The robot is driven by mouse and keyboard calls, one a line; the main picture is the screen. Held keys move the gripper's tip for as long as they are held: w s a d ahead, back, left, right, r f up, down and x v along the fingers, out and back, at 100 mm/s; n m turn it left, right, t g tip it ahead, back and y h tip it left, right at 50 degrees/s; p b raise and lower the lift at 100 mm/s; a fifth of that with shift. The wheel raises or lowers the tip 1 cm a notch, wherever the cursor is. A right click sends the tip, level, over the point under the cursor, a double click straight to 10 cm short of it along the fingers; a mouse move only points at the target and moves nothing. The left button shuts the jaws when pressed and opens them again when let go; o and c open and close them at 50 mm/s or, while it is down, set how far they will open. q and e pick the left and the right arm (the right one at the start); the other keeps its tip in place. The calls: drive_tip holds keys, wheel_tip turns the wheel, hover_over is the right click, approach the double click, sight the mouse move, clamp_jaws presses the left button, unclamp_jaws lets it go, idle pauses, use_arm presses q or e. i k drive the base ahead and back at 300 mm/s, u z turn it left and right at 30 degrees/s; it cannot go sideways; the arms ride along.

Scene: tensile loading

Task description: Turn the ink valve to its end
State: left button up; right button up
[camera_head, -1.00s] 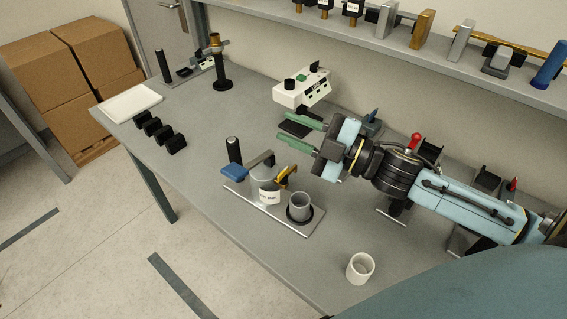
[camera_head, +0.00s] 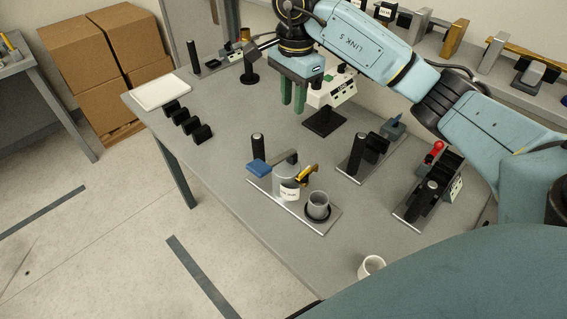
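The ink station stands on a flat plate (camera_head: 261,183) near the table's front edge. It has a pale labelled container (camera_head: 287,184), a blue handle (camera_head: 259,166) on a grey arm, a gold tap-like part (camera_head: 307,175) and a grey cup (camera_head: 317,205) under the gold part. I cannot tell which of these parts is the valve handle. My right gripper (camera_head: 292,107) points down with two green fingers apart and nothing between them. It is beyond the station, in front of a white instrument box, apart from the station. My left gripper is not in view.
The white box (camera_head: 332,93) stands just behind my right gripper. A black-handled fixture (camera_head: 364,160) and a red-knobbed fixture (camera_head: 428,195) stand right of the station. A white cup (camera_head: 371,267) is at the front edge. Several black blocks (camera_head: 187,124) and a white tray (camera_head: 160,92) are left.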

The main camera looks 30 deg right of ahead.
sight(304, 176)
drive_tip(key=u, duration=1.05)
drive_tip(key=k, duration=0.5)
drive_tip(key=z, duration=0.7)
